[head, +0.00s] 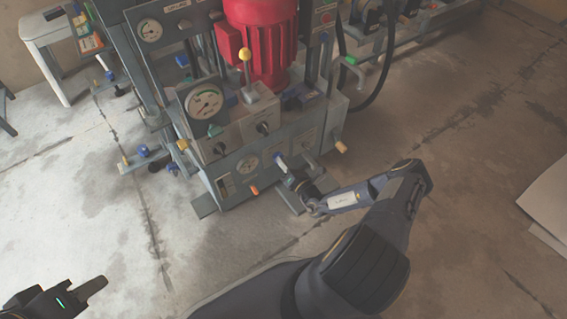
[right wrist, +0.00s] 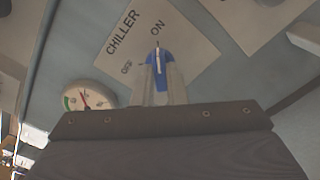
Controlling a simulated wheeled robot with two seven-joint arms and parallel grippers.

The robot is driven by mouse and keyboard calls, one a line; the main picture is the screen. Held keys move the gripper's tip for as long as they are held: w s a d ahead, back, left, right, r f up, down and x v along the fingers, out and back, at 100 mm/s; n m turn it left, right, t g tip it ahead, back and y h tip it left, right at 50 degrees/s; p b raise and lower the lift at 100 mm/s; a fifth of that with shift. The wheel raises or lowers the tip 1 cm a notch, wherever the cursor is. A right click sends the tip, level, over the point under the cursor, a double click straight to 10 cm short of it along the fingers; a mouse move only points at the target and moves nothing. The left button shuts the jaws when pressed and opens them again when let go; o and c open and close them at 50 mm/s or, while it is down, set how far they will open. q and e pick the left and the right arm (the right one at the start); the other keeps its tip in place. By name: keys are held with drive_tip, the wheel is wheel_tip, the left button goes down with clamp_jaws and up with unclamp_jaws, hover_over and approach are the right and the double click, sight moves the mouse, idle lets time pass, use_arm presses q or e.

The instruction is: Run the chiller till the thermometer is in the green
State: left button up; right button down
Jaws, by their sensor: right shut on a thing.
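The chiller switch (right wrist: 157,70) is a blue knob with a white pointer line on a panel labelled CHILLER, OFF and ON. In the right wrist view its pointer lines up with the ON mark. My right gripper (right wrist: 158,84) is shut on this knob; in the head view it is at the press's lower front panel (head: 284,168). The thermometer (right wrist: 88,98) is a round white dial beside the label, with a green band at its left and a red needle that looks outside the green. It shows small in the head view (head: 248,162). My left gripper (head: 95,288) is at the lower left, away from the press.
The press carries a larger gauge (head: 204,101), a yellow-knobbed lever (head: 245,55) and a red motor (head: 262,35). An orange-tipped handle (head: 341,147) sticks out at its right. A white stool (head: 48,30) stands at the back left. The floor in front is clear.

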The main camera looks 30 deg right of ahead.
idle(0.3)
drive_tip(key=c, duration=1.5)
unclamp_jaws()
drive_tip(key=shift+o, duration=0.2)
drive_tip(key=shift+s, duration=0.1)
drive_tip(key=s+p, duration=0.2)
drive_tip(key=s, duration=0.5)
drive_tip(key=shift+s+d, duration=0.25)
drive_tip(key=shift+s, duration=0.1)
